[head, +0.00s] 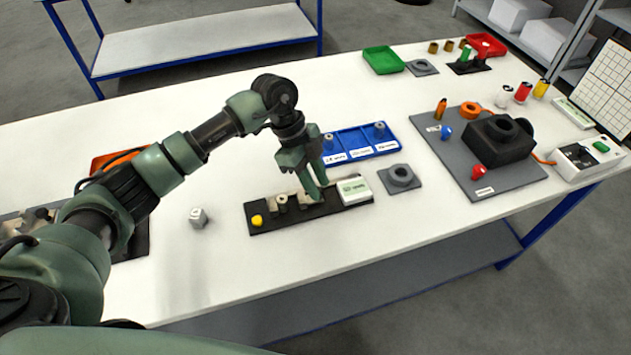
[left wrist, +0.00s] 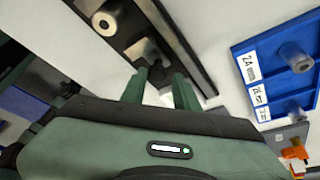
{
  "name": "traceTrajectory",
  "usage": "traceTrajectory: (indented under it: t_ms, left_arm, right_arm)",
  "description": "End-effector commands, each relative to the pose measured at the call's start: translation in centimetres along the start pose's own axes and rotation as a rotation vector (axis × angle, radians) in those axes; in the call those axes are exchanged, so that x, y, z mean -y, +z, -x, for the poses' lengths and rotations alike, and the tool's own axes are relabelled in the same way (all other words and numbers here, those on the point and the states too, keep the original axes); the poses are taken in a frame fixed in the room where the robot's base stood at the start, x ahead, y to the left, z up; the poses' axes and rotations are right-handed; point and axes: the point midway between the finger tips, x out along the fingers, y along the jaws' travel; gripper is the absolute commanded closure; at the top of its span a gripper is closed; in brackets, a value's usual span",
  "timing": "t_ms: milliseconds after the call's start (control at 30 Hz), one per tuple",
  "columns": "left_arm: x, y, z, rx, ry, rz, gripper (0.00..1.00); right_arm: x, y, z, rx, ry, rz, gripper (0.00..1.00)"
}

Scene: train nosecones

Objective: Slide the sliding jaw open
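A dark fixture base (head: 325,211) lies on the white table, with a yellow button (head: 257,220) at its left end. A grey metal jaw part with a dark peg, apparently the sliding jaw (left wrist: 148,52), lies just beyond my left fingertips in the left wrist view. A round post (left wrist: 103,22) stands farther along the base. A white box with a green display (head: 355,189) sits at the right end. My left gripper (head: 316,188) points down over the fixture; in the left wrist view its fingers (left wrist: 160,88) are apart, with no clear grip. Finger contact cannot be told.
A blue labelled tray (head: 352,142) lies just behind the fixture. A black machine block (head: 497,142) stands farther right. The front table strip is clear.

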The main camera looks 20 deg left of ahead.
Motion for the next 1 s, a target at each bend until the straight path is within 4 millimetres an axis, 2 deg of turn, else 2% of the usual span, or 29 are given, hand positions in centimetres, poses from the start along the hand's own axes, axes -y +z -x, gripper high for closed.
traceTrajectory:
  t_ms: [300, 367, 700, 833, 1000]
  left_arm:
    - [0.0, 0.1, 0.4, 0.002, 0.001, 0.001, 0.70]
    - [0.0, 0.2, 1.0, 0.003, -0.001, 0.001, 0.70]
    - [0.1, 0.1, 6.5, 0.002, -0.002, 0.000, 0.70]
    - [0.0, 0.1, 7.5, 0.001, 0.000, 0.000, 0.70]
    - [-0.1, 0.0, 7.8, 0.000, 0.001, 0.000, 0.70]
  right_arm:
    - [0.0, 0.0, -0.1, 0.000, 0.000, 0.000, 0.64]
    - [0.0, 0.0, -0.3, 0.000, 0.000, 0.000, 0.64]
    - [0.0, 0.1, -1.5, 0.000, 0.000, -0.001, 0.64]
    - [0.0, 0.1, -1.6, 0.000, 0.000, -0.001, 0.64]
    - [0.0, 0.1, -1.6, 0.000, 0.000, -0.001, 0.64]
